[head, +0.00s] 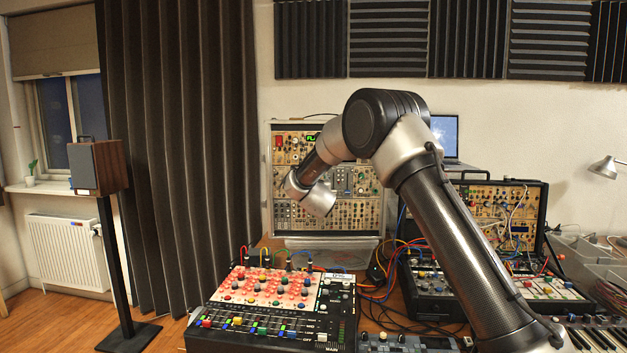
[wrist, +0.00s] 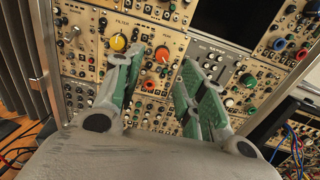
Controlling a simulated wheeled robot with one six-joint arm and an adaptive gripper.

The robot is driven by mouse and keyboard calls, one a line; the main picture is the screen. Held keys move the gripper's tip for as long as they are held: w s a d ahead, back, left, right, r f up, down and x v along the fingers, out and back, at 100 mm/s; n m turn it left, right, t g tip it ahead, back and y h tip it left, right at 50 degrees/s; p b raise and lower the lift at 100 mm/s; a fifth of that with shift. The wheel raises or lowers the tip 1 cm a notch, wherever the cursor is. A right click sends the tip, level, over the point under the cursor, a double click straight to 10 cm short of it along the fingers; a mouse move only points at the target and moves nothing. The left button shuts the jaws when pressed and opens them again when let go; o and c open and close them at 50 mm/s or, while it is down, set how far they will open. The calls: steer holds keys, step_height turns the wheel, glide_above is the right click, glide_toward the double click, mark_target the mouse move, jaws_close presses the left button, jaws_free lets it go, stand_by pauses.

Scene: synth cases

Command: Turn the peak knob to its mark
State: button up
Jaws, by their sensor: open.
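In the wrist view an orange-red knob (wrist: 163,54) sits on a tan synth panel, between and beyond the fingertips of my gripper (wrist: 162,64). My gripper is open, with green-padded fingers on either side of the knob. I cannot tell how far its tips are from the panel. A yellow knob (wrist: 118,42) sits to the left, under the word FILTER. In the head view my arm reaches to the upright modular case (head: 284,220), and my gripper is hidden behind my wrist.
A mixer-like unit with red-lit panel (head: 270,288) stands at the front. A second open synth case (head: 505,210) with patch cables and a laptop (head: 445,135) are at the right. More knobs crowd the panel, including a red one (wrist: 279,44) and a green one (wrist: 266,90).

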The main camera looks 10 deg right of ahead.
steer(key=w+d, duration=0.1)
steer(key=w, duration=0.5)
steer(key=shift+w+d, duration=0.25)
steer(key=shift+w, duration=0.1)
jaws_close()
